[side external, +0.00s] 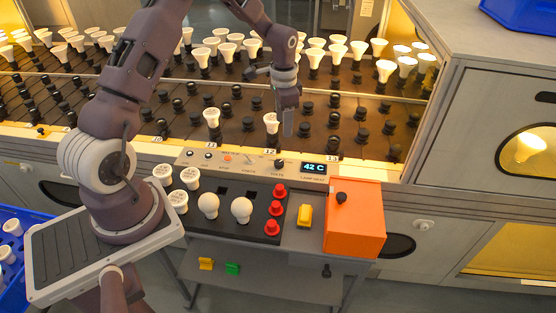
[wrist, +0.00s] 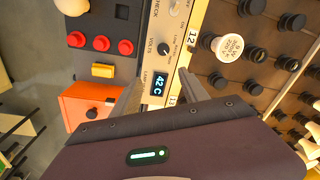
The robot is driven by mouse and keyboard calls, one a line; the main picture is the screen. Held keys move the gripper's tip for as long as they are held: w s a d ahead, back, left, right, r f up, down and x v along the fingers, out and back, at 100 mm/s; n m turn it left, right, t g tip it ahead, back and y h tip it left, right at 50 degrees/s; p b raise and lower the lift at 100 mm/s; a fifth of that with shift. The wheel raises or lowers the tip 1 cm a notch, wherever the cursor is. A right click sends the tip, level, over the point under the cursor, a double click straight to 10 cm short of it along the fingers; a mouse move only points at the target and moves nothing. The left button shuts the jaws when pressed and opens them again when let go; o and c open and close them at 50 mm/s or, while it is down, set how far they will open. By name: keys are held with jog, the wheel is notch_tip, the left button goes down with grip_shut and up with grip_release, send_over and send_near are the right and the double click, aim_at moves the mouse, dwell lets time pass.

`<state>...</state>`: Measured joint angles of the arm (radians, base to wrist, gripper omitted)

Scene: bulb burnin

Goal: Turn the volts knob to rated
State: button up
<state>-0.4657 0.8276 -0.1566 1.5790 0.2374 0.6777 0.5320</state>
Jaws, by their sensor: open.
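The volts knob (wrist: 164,49) is a small black round knob on the beige control panel (wrist: 180,20), beside the printed word VOLTS. It also shows in the side external view (side external: 279,163), left of the lamp display. Small setting words are printed around it, too small to read surely, and I cannot tell which one its pointer marks. My gripper (side external: 288,132) is above and behind the panel, near the knob, apart from it. In the wrist view my gripper (wrist: 160,78) is open and empty, its fingers on either side of the display, with the knob beyond the fingertips.
An orange box (side external: 355,225), a yellow block (side external: 305,215) and red buttons (side external: 277,208) sit in front. White bulbs stand on the rack behind; one bulb (side external: 271,122) is close to my gripper's left side.

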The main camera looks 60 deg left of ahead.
send_over(278, 162)
jog(key=shift+g+h, duration=0.3)
jog(key=shift+g, duration=0.1)
notch_tip(278, 162, down, 10)
jog(key=shift+f, duration=0.2)
notch_tip(278, 162, down, 7)
jog(key=shift+r, duration=0.1)
grip_shut()
